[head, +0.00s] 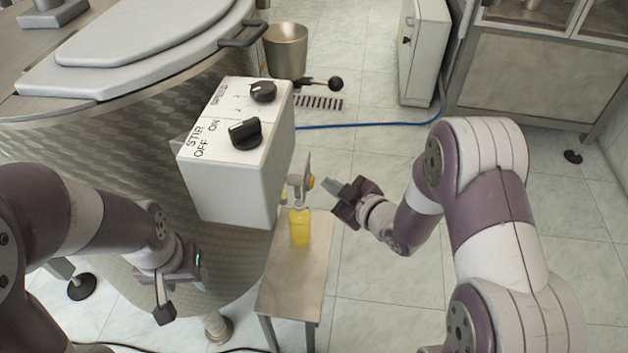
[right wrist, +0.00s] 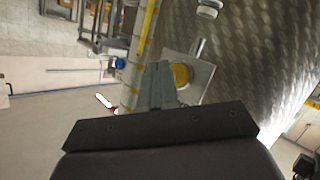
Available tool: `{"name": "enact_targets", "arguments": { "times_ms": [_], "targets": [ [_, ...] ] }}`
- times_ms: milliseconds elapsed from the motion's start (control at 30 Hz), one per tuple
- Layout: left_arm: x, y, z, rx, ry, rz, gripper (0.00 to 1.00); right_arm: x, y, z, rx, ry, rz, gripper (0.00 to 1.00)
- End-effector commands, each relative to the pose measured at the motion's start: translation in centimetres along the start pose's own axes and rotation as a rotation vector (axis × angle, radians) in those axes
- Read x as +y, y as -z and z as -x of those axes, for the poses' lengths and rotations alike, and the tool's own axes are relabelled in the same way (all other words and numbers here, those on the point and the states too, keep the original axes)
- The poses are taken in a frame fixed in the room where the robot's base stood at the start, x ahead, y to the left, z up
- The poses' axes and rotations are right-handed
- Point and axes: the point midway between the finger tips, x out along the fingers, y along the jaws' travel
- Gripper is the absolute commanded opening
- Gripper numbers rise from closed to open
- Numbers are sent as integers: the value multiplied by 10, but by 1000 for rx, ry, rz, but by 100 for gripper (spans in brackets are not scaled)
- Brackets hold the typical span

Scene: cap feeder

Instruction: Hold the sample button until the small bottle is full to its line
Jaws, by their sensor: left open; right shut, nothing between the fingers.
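The small bottle (head: 300,228) stands upright on a small metal stand (head: 292,285) below the sampling tap in the head view. Yellow liquid fills much of it; I cannot make out its line. The yellow round sample button (head: 311,183) is on a plate beside the tap, and it also shows in the right wrist view (right wrist: 181,75). My right gripper (head: 328,184) is shut and empty, its tips pointing at the button with a small gap in the head view. My left gripper (head: 180,296) is open and empty, low at the left beside the tank.
A white control box (head: 235,160) with two black knobs hangs on the large steel tank (head: 100,140), above and left of the stand. A metal cup (head: 286,50) and a black-knobbed lever (head: 335,83) are behind it. A blue hose (head: 370,125) crosses the tiled floor.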

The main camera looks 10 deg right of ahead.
Motion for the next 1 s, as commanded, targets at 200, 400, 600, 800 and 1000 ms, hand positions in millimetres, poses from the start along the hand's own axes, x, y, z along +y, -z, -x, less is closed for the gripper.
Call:
{"name": "enact_targets", "arguments": {
  "times_ms": [200, 400, 600, 800, 1000],
  "targets": [
    [0, 0, 0, 0, 0, 0, 51, 0, -1, 1, 0, 2, 0, 0],
    [0, 0, 2, 0, 0, 0, 51, 5, -4, 6, -3, -2, -1, 0],
    [0, 1, 6, 0, 0, 0, 51, 15, -14, 20, -2, -1, -1, 0],
    [0, 1, 9, 0, 0, 0, 51, 24, -24, 33, -2, -1, -1, 0],
    [0, 1, 9, 0, 0, 0, 51, 26, -27, 36, -1, 1, 0, 0]
  ]
}}
